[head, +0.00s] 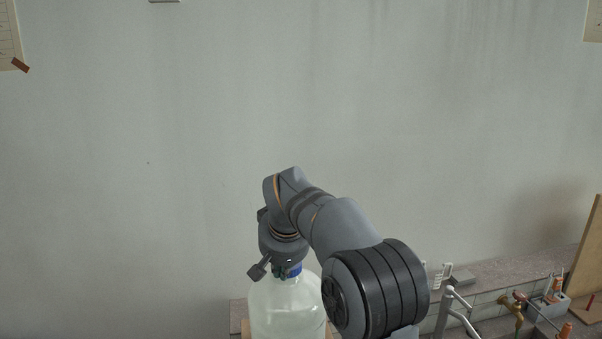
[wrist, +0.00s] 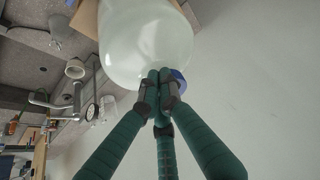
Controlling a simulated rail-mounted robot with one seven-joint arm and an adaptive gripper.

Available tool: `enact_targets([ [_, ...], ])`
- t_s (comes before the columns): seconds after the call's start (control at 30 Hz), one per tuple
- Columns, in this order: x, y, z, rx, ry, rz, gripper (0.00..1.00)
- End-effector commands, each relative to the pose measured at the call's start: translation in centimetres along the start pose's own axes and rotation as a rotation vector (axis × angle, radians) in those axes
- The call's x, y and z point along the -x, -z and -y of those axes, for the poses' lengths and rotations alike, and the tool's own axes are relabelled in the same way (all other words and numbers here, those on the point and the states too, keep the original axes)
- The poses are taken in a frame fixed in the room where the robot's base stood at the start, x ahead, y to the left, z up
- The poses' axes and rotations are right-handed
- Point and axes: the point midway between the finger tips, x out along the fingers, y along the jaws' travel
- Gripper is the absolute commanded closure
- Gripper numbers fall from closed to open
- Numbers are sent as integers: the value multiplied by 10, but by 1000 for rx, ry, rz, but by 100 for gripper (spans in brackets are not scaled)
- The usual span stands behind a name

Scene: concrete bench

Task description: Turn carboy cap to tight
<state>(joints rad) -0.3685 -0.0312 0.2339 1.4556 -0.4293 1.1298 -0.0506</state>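The carboy (head: 284,310) is a pale translucent bottle standing upright, its lower part cut off by the frame. Its blue cap (head: 293,271) is on the neck, partly covered by my gripper (head: 276,270), which points down from above. In the wrist view the carboy (wrist: 145,40) fills the top middle. The cap (wrist: 180,80) shows as a blue edge to the right of the fingertips. The cap's tightness cannot be seen.
To the right on the bench stand a metal tap (head: 450,310), a brass fitting (head: 518,305) and a grey holder with orange-handled tools (head: 550,303). A wooden board (head: 590,265) is at the far right.

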Motion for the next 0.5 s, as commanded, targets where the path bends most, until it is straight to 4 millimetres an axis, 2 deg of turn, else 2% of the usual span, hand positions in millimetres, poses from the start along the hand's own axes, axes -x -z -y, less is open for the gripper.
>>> enact_targets([
  [0.5,-1,-6,2,2,0,5,100],
])
